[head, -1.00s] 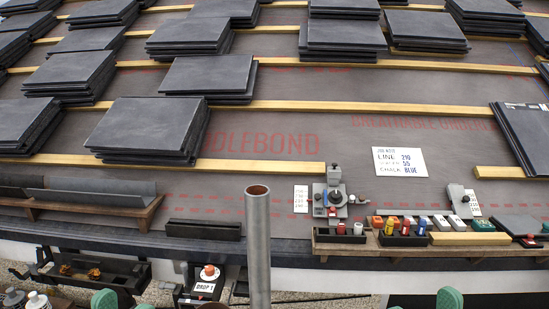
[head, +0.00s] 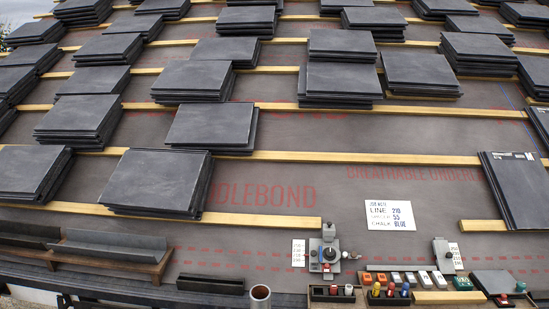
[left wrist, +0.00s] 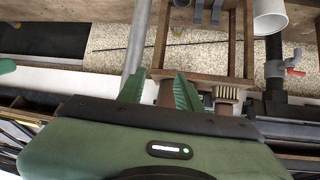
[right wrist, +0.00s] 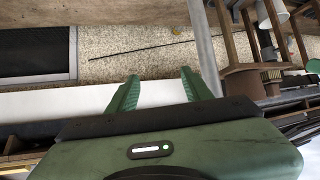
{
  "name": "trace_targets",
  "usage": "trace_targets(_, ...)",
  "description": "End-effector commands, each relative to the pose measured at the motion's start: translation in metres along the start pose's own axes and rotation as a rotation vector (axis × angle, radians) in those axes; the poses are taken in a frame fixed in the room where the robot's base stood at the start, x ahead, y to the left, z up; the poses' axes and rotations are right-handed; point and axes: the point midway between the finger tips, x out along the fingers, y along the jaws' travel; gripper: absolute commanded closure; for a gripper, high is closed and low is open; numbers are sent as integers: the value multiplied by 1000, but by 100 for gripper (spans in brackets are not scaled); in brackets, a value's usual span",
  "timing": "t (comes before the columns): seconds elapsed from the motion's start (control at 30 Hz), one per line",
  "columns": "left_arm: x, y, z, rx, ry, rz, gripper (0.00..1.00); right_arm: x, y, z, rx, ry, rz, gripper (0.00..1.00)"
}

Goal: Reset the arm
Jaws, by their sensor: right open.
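My left gripper (left wrist: 160,92) shows in the left wrist view with its two green fingers spread and nothing between them. My right gripper (right wrist: 160,90) shows in the right wrist view, also with its green fingers apart and empty. Both hang over the gravel ground (right wrist: 140,60) beside the roof's lower edge. Neither gripper is in the head view. The roof fills the head view, with stacks of dark slates (head: 155,183) resting on wooden battens (head: 300,156).
A white note card (head: 390,215) lies on the underlay. A wooden ladder-like frame (left wrist: 205,72) stands near my left gripper.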

Motion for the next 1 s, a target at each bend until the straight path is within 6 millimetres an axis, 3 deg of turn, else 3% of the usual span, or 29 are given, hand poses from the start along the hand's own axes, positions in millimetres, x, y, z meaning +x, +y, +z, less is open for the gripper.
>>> trace_targets(0.03, -26, -3, 24, -2, -126, -5, 65, -26, 2, 24, 2, -125, 5, 50)
trace_targets(0.2, -100, -7, 129, -11, -492, -15, 65, -101, 7, 129, 11, -492, 15, 50)
trace_targets(0.3, -147, -8, 172, -16, -658, -19, 65, -147, 8, 172, 16, -658, 18, 50)
trace_targets(0.4, -183, -8, 200, -20, -775, -21, 65, -183, 8, 200, 20, -776, 21, 50)
trace_targets(0.5, -205, -8, 216, -23, -843, -23, 65, -205, 8, 216, 23, -843, 22, 50)
trace_targets(0.6, -213, -8, 223, -24, -870, -23, 65, -213, 8, 223, 24, -871, 23, 50)
trace_targets(1.0, -213, -8, 223, -24, -870, -23, 65, -213, 8, 223, 24, -871, 23, 50)
